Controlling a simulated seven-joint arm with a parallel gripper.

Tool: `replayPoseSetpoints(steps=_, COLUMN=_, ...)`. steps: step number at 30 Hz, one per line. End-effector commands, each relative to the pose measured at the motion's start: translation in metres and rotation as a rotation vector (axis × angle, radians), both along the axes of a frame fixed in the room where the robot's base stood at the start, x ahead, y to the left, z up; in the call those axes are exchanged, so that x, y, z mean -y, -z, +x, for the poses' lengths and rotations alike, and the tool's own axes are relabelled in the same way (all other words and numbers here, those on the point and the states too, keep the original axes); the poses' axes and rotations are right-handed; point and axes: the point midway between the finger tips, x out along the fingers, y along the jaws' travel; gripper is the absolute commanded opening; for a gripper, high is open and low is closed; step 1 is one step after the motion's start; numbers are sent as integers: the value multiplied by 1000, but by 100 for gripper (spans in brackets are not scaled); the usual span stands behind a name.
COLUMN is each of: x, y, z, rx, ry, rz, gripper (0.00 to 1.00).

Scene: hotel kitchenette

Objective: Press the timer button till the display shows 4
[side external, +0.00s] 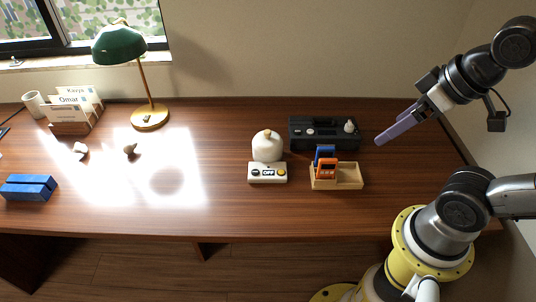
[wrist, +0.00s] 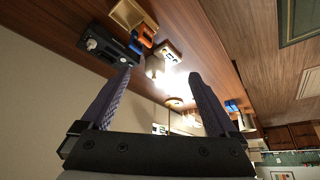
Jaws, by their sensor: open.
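The timer (side external: 267,173) is a small white box on the desk with a dark display that reads OFF. A yellow button (side external: 282,172) sits right of the display and a dark round one (side external: 254,172) left of it. The timer also shows in the wrist view (wrist: 172,53), where its display cannot be read. My gripper (side external: 380,140) is raised over the right part of the desk, to the right of the timer and apart from it. In the wrist view my gripper (wrist: 161,74) has its two fingers wide apart with nothing held.
A white rounded jar (side external: 267,147) stands right behind the timer. A black box with knobs (side external: 324,133) and a wooden tray (side external: 348,177) holding orange and blue items stand to its right. A green lamp (side external: 150,117) is at left. The desk front is clear.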

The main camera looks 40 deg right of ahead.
Motion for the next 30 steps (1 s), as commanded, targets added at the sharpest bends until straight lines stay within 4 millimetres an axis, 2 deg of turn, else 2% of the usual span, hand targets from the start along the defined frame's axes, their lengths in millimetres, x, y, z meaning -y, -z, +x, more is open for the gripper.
replayPoseSetpoints(steps=5, x=0, y=0, z=0, rx=0, ry=0, rz=0, gripper=94)
replayPoseSetpoints(steps=18, x=0, y=0, z=0, rx=0, ry=0, rz=0, gripper=15)
replayPoseSetpoints(steps=21, x=0, y=0, z=0, rx=0, ry=0, rz=0, gripper=0)
replayPoseSetpoints(steps=30, x=0, y=0, z=0, rx=0, ry=0, rz=0, gripper=0)
